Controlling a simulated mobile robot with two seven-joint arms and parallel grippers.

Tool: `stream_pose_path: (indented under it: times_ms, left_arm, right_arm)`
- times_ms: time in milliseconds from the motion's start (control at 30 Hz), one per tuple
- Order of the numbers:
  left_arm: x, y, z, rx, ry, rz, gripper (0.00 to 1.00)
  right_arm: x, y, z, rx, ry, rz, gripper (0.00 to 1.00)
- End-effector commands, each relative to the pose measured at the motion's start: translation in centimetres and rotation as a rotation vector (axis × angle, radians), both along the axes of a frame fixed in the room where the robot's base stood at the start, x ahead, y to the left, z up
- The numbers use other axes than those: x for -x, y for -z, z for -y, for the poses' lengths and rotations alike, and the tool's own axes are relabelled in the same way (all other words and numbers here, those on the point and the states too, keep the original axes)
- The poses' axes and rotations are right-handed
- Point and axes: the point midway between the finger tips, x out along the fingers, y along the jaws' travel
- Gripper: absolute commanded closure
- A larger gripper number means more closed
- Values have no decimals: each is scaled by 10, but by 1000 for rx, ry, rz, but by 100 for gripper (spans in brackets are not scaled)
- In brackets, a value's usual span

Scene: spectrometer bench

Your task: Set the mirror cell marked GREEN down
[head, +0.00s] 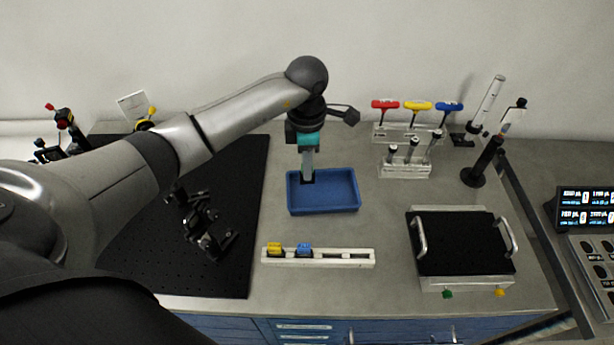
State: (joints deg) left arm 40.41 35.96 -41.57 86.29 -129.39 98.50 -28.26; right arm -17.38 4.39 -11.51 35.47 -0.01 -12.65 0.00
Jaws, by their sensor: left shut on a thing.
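My left gripper (308,174) points straight down over the left part of a blue tray (347,207). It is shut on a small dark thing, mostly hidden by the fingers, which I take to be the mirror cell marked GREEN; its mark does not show. The held thing is low at the tray, inside its outline near the back left; I cannot tell whether it touches the floor. My right gripper is not in view.
A white rack (345,259) in front of the tray holds a yellow-marked cell (275,249) and a blue-marked cell (304,250), with free slots at right. A black breadboard (225,270) lies left, a lidded case (462,245) right. Tool stands (404,169) are behind.

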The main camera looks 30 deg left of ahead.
Motion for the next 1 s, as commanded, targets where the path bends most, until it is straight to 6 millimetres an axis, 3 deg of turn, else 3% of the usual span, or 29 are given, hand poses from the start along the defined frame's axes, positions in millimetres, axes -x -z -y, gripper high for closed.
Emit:
stream_pose_path:
  times_ms: [333,733,767,1000]
  left_arm:
    - [1,42,1,2,0,-3,100]
    - [0,48,0,0,1,0,100]
    - [0,47,0,0,1,0,79]
    - [0,46,0,0,1,0,52]
  right_arm:
    - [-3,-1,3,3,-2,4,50]
    - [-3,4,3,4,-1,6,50]
    - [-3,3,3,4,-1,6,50]
    - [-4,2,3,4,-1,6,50]
